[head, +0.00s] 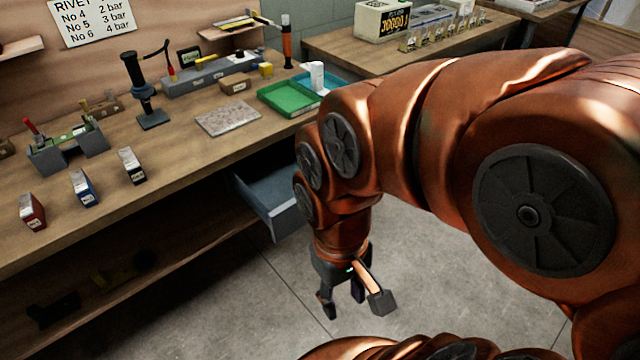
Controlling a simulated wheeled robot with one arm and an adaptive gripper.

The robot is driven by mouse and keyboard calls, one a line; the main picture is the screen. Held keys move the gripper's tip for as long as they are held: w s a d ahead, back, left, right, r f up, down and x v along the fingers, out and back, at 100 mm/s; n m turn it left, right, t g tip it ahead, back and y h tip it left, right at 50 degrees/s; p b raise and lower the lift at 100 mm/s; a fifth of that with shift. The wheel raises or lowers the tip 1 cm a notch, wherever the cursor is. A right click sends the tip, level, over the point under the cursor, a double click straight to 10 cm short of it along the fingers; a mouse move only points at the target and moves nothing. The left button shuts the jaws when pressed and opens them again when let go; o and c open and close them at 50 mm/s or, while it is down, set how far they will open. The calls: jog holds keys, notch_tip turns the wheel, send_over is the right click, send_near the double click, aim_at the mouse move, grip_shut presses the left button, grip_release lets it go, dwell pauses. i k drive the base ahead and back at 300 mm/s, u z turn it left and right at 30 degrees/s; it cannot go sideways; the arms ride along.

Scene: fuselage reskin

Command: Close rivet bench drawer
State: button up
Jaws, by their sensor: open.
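The rivet bench (185,165) is a wooden workbench running along the left and back. Its grey-blue drawer (277,196) stands pulled out under the bench top, left of my arm. The right end of the drawer is partly hidden by my arm. My gripper (345,308) hangs over the concrete floor, below and to the right of the drawer in the picture. Its fingers are spread, it is empty, and it appears apart from the drawer.
On the bench are red, blue and black small boxes (83,188), a tool rack (68,150), a black stand (150,112), a stone-like plate (228,117) and a green tray (290,100). A lower shelf (140,260) lies beneath. The floor (240,310) before the bench is clear.

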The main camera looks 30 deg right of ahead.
aim_at(263, 179)
jog(key=z, duration=0.7)
jog(key=k, duration=0.5)
jog(key=u, duration=1.05)
jog(key=i, duration=1.05)
jog(key=z, duration=1.05)
